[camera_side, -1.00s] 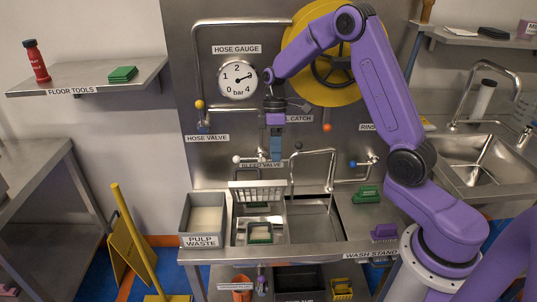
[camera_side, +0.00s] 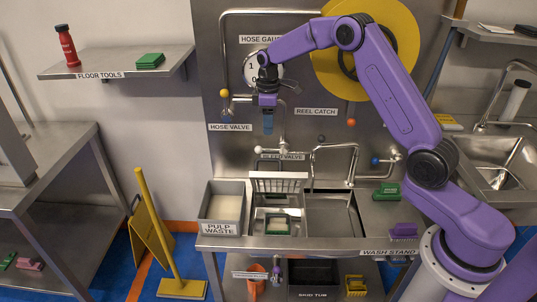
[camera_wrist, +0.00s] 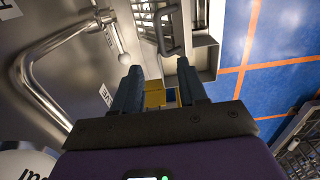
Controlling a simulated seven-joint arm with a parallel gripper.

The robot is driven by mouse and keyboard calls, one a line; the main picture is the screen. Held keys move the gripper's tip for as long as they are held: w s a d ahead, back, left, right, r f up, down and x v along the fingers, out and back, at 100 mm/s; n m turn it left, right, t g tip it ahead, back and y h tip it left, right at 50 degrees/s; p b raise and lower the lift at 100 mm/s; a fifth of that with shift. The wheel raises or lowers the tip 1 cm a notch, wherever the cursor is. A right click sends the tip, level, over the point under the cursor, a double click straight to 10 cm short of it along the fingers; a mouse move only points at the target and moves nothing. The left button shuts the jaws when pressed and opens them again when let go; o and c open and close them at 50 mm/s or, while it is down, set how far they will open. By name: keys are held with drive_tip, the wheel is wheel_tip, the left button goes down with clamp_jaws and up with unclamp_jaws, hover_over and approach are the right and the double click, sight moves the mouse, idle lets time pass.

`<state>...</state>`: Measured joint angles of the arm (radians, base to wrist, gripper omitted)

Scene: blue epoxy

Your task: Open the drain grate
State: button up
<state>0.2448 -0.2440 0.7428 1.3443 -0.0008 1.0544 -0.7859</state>
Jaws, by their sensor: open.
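The drain grate (camera_side: 278,182) is a pale slotted panel at the back of the left bay of the wash stand. It is tilted up, and the bay below it is uncovered. A green-rimmed piece (camera_side: 277,224) lies in that bay. My gripper (camera_side: 268,130) hangs in front of the steel back panel, above the grate and apart from it. In the wrist view my gripper (camera_wrist: 155,72) has its two fingers spread with nothing between them. A slotted part with a grey bar handle (camera_wrist: 166,35) shows beyond the fingertips; it looks like the grate.
A pulp waste bin (camera_side: 222,207) stands left of the bay. A bent tap (camera_side: 335,150), valve pipes (camera_side: 283,130) and the gauge (camera_side: 252,72) are close to my arm. A green block (camera_side: 386,191) and a purple brush (camera_side: 403,231) lie on the right of the stand.

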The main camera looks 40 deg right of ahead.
wheel_tip(320, 180, down, 12)
idle(0.4)
clamp_jaws()
